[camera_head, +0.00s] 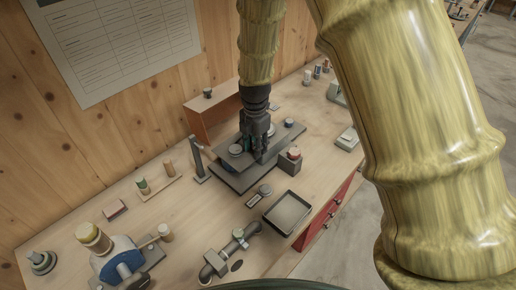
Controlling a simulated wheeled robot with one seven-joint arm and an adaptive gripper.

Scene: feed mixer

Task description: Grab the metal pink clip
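My gripper (259,154) is dark and points down over a grey, plate-like fixture (232,182) near the middle of the workbench. Its fingertips are small and dark here, and I cannot tell whether they are apart or closed on something. I cannot clearly make out a metal pink clip. A small pinkish-red round piece (294,152) sits on a dark grey block (289,164) just right of my gripper. It is too small to identify as a clip. Part of the fixture is hidden behind my gripper.
The wooden workbench (190,225) has an empty dark tray (287,212) at its front edge. A blue-and-grey device (122,258) stands front left, and a pipe-like piece (226,252) lies front centre. An upright orange-brown panel (213,117) stands behind the fixture. A wooden wall bounds the back.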

